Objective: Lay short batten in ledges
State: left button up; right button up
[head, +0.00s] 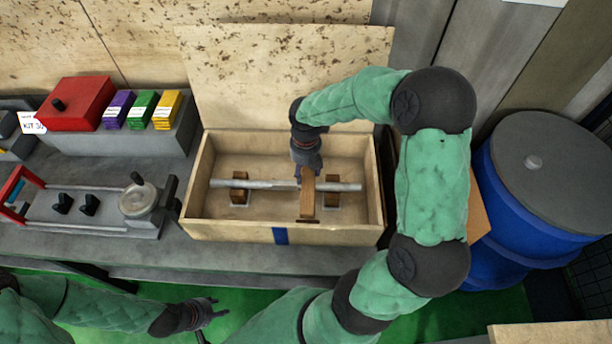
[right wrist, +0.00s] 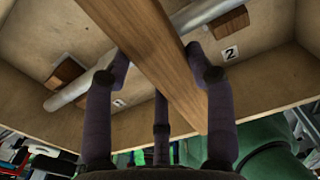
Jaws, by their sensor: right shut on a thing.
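My right gripper (head: 304,172) reaches down into a wooden crate (head: 225,230) and is shut on a brown wooden batten (head: 307,203). In the right wrist view the batten (right wrist: 150,45) runs between the fingers. In the head view it points toward the crate's front wall, crossing a grey rod (head: 348,187); whether they touch is unclear. The rod lies crosswise over a left wooden block (head: 239,190) and a right wooden block (head: 332,196). I cannot tell which parts are the ledges. My left gripper (head: 203,312) is open and empty, outside the crate at the front.
A lid-like board (head: 290,75) stands behind the crate. Left on the bench are a red box (head: 78,103), purple, green and yellow packs (head: 142,110), and a machine with a handwheel (head: 138,199). A blue drum (head: 520,205) stands at right. A label "2" (right wrist: 230,53) marks the crate floor.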

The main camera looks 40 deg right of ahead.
aim_at(306, 171)
jog(key=shift+f+b, duration=0.35)
jog(key=shift+f, duration=1.25)
jog(key=shift+f, duration=0.3)
jog(key=o, duration=1.3)
jog(key=shift+r, duration=0.15)
notch_tip(306, 171, up, 12)
jog(key=p, duration=0.2)
jog(key=shift+r+p, duration=0.15)
jog(key=shift+p, duration=0.25)
